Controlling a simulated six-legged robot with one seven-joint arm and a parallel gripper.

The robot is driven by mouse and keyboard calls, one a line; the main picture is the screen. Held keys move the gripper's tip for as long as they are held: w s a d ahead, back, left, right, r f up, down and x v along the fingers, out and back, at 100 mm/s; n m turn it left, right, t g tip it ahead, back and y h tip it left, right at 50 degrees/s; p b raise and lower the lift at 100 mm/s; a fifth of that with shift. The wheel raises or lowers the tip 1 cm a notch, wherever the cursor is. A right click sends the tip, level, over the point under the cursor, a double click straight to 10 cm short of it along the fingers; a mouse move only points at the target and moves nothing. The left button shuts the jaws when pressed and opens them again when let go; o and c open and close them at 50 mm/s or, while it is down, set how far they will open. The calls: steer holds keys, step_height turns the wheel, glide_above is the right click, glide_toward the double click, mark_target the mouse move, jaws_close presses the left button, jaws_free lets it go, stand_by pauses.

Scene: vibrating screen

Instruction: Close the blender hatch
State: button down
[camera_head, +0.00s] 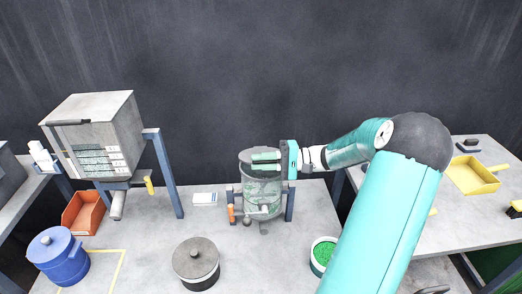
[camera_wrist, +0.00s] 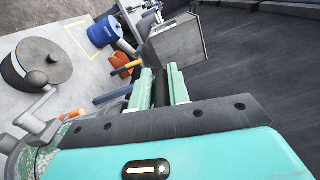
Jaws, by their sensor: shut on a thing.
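The blender (camera_head: 262,200) is a clear cylinder between blue posts at the middle of the table. Its grey hatch (camera_head: 246,153) is at the top, partly hidden by my gripper. My gripper (camera_head: 266,161) reaches in from the right, with its fingers across the top of the blender. In the wrist view, the fingers (camera_wrist: 162,84) are closed around a dark upright bar (camera_wrist: 160,92), which looks like the hatch's handle. Part of the blender with a grey crank (camera_wrist: 40,122) shows at the lower left there. I cannot tell how far the hatch stands from the rim.
A grey lidded pot (camera_head: 196,262) and a green-filled container (camera_head: 322,253) stand in front. A grey screening machine (camera_head: 95,135), an orange bin (camera_head: 84,213) and a blue drum (camera_head: 58,258) are at left. A yellow tray (camera_head: 472,175) lies on the right table.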

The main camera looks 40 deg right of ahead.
steer(key=shift+s+f, duration=0.1)
steer(key=shift+f, duration=0.5)
steer(key=c, duration=1.4)
jaws_free()
steer(key=shift+d, duration=0.1)
steer(key=v, duration=1.3)
steer(key=shift+s, duration=0.4)
steer(key=shift+d, duration=0.15)
